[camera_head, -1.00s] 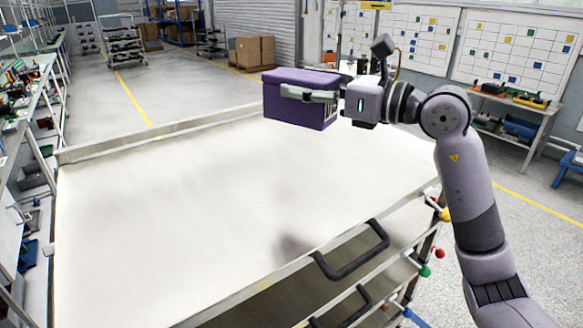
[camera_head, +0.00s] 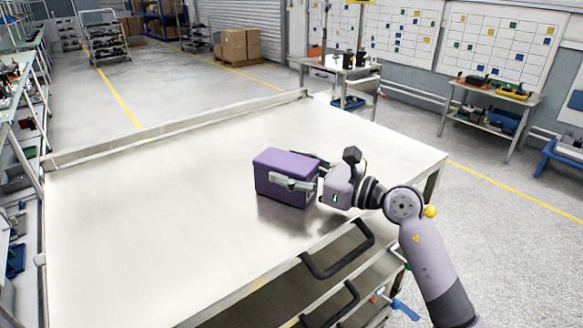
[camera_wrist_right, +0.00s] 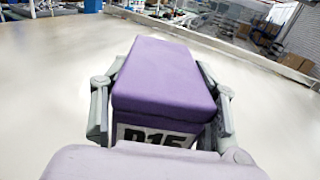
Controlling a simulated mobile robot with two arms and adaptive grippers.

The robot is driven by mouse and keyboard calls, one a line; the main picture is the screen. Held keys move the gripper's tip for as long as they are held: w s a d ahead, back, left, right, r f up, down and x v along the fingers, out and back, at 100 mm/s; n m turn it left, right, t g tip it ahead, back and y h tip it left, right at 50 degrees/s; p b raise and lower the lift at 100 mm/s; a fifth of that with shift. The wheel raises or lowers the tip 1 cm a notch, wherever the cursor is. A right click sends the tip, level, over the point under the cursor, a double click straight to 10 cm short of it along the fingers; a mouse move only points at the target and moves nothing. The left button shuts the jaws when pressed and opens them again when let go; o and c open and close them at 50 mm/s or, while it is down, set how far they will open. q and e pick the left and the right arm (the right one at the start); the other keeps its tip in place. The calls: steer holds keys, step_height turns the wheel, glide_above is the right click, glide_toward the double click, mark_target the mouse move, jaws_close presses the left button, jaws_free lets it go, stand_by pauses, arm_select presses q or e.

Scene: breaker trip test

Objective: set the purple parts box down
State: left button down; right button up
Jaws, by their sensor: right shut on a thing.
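The purple parts box (camera_head: 285,165) is at the right part of the metal cart top (camera_head: 150,205), upright, with its lid closed. My right gripper (camera_head: 300,172) is shut on the box, one finger along each side. The box's underside is at or very near the cart top; a dark reflection lies just below it, and I cannot tell if it touches. In the right wrist view the box (camera_wrist_right: 165,75) sits between both fingers, with a label reading "D15" on its near end. My left gripper is not in view.
The cart has a raised rim (camera_head: 180,132) along its far edge and a black handle (camera_head: 340,252) at its front. The cart top left of the box is bare. A small table (camera_head: 340,75) and a shelf table (camera_head: 490,105) stand beyond.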

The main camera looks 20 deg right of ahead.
steer(key=o, duration=1.4)
steer(key=b+v, duration=0.5)
steer(key=v, duration=0.6)
steer(key=shift+d+f, duration=0.1)
steer(key=shift+f, duration=0.05)
steer(key=shift+s+d, duration=0.3)
steer(key=shift+s, duration=0.05)
